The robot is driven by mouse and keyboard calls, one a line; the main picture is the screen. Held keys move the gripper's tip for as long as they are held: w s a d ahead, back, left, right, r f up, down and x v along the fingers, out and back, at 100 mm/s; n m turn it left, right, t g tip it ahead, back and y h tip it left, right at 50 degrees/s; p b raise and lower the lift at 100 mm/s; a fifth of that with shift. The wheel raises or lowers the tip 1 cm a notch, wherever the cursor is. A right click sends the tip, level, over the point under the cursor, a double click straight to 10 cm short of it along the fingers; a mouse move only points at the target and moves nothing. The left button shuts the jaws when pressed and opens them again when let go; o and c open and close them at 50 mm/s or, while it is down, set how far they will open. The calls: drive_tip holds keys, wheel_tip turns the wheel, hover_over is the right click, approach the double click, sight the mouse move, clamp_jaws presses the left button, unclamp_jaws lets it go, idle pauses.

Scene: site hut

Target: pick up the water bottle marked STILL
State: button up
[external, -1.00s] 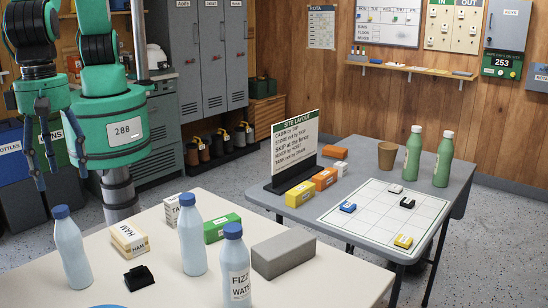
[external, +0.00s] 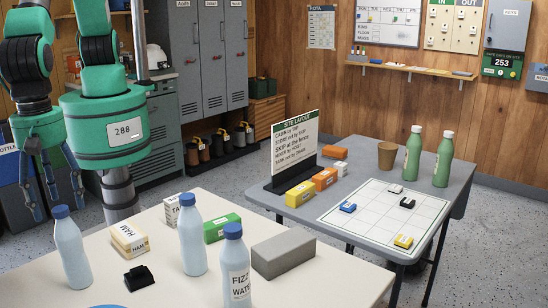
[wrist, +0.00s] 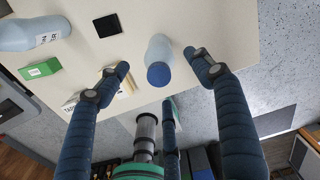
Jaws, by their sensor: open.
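Three clear water bottles with blue caps stand on the cream table (external: 330,280). One, the left bottle (external: 70,250), stands nearest my arm with no label visible; it also shows in the wrist view (wrist: 159,55). The middle bottle (external: 191,240) shows no label here. A bottle at the wrist view's upper left (wrist: 35,34) has a label too small to read. No STILL mark is readable. My gripper (external: 58,202) is open and empty behind the left bottle; in the wrist view its fingertips (wrist: 156,62) appear either side of that bottle.
Near the bottles are a HAM box (external: 130,239), a black item (external: 139,277), a green box (external: 222,228), a grey block (external: 283,256) and a blue round edge (external: 105,306). A grey table (external: 300,212) beyond holds a sign, grid and two green bottles (external: 413,152).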

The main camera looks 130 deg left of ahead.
sight(67, 237)
drive_tip(key=shift+f, duration=2.5)
drive_tip(key=shift+f, duration=0.1)
drive_tip(key=shift+s+a+f+b, duration=0.1)
drive_tip(key=shift+f+b, duration=0.1)
drive_tip(key=shift+f, duration=1.1)
drive_tip(key=shift+s+f+b, duration=0.1)
drive_tip(key=shift+f+b, duration=0.1)
drive_tip(key=shift+f, duration=1.05)
drive_tip(key=shift+w, duration=0.1)
clamp_jaws()
drive_tip(key=shift+r, duration=0.2)
